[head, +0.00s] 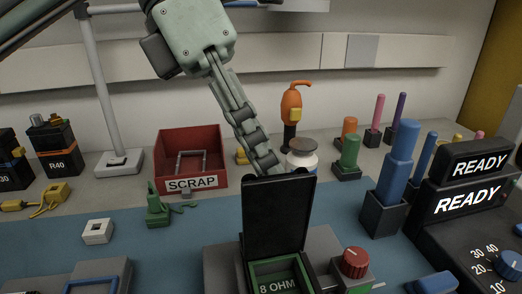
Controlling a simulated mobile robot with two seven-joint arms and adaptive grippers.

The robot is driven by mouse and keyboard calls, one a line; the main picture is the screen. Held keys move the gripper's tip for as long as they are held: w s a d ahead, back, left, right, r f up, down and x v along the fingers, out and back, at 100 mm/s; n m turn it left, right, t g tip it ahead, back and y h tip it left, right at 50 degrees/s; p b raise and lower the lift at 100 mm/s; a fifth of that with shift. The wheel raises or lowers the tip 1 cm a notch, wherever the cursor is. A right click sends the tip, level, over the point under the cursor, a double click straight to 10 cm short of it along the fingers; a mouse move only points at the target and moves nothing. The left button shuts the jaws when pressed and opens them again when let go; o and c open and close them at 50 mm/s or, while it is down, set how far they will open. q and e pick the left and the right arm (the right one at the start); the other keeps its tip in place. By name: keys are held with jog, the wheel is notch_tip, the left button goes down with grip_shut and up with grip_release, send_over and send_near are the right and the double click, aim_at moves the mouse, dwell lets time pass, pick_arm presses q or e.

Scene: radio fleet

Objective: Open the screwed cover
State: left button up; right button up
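A black cover (278,215) stands upright on its lower edge at the back of a green-framed opening (278,272) in a grey unit, in the lower middle of the head view. The opening is marked 8 OHM. No screw can be made out on the cover. My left gripper (268,165) reaches down from the top to just behind the cover's upper edge. Its fingers line up one behind the other and the tips are partly hidden, so I cannot tell whether they touch the cover or are open. My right gripper is not in view.
A red knob (355,262) sits right of the opening. A white jar with a brown lid (302,154) and an orange-handled tool (291,105) stand behind the cover. A red SCRAP bin (190,158) is left. Blue cylinders (398,165) and READY displays (468,200) crowd the right.

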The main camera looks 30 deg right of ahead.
pick_arm(q)
jog(key=shift+o, duration=0.7)
jog(key=shift+a+f, duration=0.1)
jog(key=shift+f, duration=0.65)
jog(key=shift+w+r, duration=0.1)
jog(key=v, duration=1.2)
jog(key=shift+d+r, duration=0.25)
jog(key=shift+r, duration=0.1)
